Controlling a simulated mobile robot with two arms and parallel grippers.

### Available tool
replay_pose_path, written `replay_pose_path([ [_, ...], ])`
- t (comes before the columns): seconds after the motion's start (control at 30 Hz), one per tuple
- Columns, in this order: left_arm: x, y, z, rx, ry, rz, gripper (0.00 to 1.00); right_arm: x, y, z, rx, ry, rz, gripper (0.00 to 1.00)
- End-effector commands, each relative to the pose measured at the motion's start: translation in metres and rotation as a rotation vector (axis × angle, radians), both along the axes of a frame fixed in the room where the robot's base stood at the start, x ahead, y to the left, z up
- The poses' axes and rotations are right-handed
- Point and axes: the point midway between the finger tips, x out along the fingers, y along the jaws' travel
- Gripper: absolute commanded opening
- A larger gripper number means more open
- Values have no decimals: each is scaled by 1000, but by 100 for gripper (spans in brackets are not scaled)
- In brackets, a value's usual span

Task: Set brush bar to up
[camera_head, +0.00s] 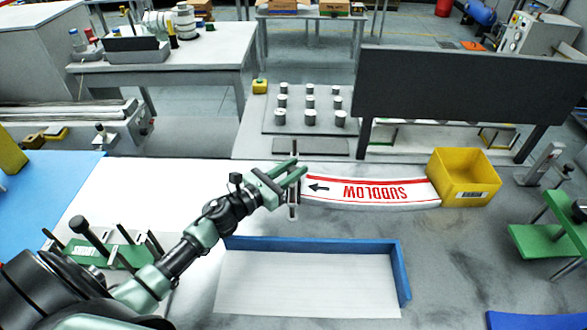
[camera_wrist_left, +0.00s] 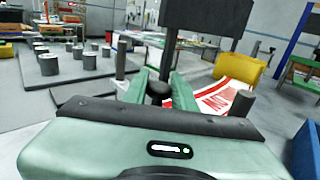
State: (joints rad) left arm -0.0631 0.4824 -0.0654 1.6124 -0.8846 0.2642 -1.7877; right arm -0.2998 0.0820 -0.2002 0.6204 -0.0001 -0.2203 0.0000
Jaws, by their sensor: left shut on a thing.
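The label magazine (camera_head: 370,193) is a curved white track with red edges, red lettering and a black arrow. At its left end is the brush bar (camera_head: 293,196), a narrow dark and metal piece, partly hidden by my gripper. My left gripper (camera_head: 294,172), with green fingers, is at that end, shut on the bar. In the left wrist view a dark round knob (camera_wrist_left: 158,92) shows between the fingers, and the magazine's red and white surface (camera_wrist_left: 228,97) is beyond. I cannot tell whether the bar is up or down. My right gripper is not in view.
A yellow bin (camera_head: 463,178) stands at the magazine's right end. A blue-edged tray (camera_head: 315,244) lies in front. A plate with several grey cylinders (camera_head: 310,118) and a dark panel (camera_head: 455,95) are behind. A green rack (camera_head: 105,253) is at the left.

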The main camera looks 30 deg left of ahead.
Motion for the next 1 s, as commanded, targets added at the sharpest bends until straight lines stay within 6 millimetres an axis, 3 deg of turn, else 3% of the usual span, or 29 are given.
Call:
replay_pose_path([
  [0.37, 0, 0, 1, 1, 0, 0, 0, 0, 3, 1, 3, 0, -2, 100],
  [0.63, 0, 0, 36, 3, -2, -1, 0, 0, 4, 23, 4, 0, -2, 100],
  [0.93, 1, 0, 38, -1, -7, 1, 0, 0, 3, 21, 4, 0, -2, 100],
  [0.97, 1, 0, 38, -1, -7, 1, 35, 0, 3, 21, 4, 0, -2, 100],
  [1.0, 1, 0, 38, 0, -7, 1, 46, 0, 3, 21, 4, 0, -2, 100],
])
